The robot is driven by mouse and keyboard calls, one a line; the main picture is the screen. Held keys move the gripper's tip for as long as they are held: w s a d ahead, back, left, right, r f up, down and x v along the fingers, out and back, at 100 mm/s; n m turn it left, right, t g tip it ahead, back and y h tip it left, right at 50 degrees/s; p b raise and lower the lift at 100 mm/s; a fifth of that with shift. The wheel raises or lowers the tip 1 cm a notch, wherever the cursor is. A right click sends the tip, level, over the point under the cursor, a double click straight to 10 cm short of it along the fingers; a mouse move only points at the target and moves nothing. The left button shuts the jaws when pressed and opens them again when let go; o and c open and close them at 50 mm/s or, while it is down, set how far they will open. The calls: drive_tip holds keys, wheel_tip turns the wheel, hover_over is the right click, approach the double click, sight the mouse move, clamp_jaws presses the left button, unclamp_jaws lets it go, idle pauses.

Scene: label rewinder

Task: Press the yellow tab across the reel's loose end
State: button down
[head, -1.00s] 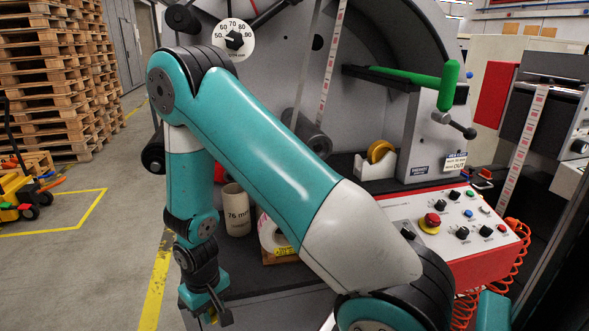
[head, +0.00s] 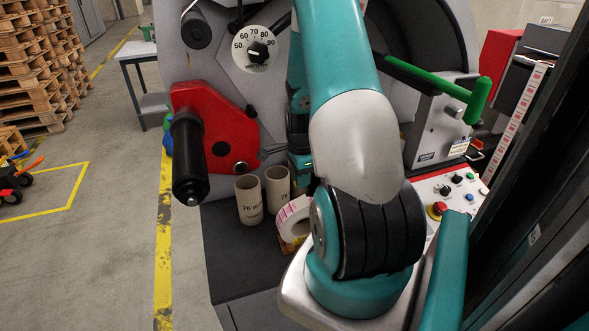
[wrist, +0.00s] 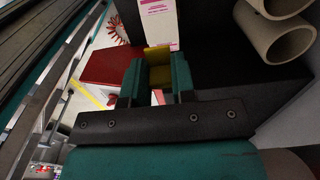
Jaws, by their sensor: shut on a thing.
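The label reel (head: 293,218), white with pink print, sits low on the machine's dark deck, partly hidden by my arm in the head view. In the wrist view the reel (wrist: 160,20) shows its white, pink-printed face just beyond my fingertips. My gripper (wrist: 157,75) is shut on a small yellow piece, which I take as the yellow tab (wrist: 157,54), between its teal fingers. I cannot tell whether the tab touches the reel. The loose end cannot be made out. In the head view my gripper is largely hidden behind my arm.
Two cardboard cores (head: 249,200) stand left of the reel; they also show in the wrist view (wrist: 283,40). A red crank arm with a black handle (head: 188,160) juts out at left. The control panel (head: 452,194) is at right, with a green lever (head: 478,100) above it.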

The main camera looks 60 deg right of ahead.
sight(302, 204)
drive_tip(key=shift+s+d+f+b, duration=0.1)
drive_tip(key=shift+d+f+b, duration=0.05)
drive_tip(key=shift+f+b, duration=0.25)
drive_tip(key=shift+s+d+f+b, duration=0.1)
drive_tip(key=shift+f+b, duration=0.2)
drive_tip(key=shift+f, duration=0.2)
drive_tip(key=shift+f+b, duration=2.2)
drive_tip(key=shift+f, duration=0.7)
drive_tip(key=shift+a+f, duration=0.1)
drive_tip(key=shift+f, duration=0.15)
drive_tip(key=c, duration=0.9)
unclamp_jaws()
drive_tip(key=shift+o, duration=0.2)
wheel_tip(302, 204, up, 17)
drive_tip(key=shift+r+b, duration=0.2)
drive_tip(key=shift+b, duration=0.75)
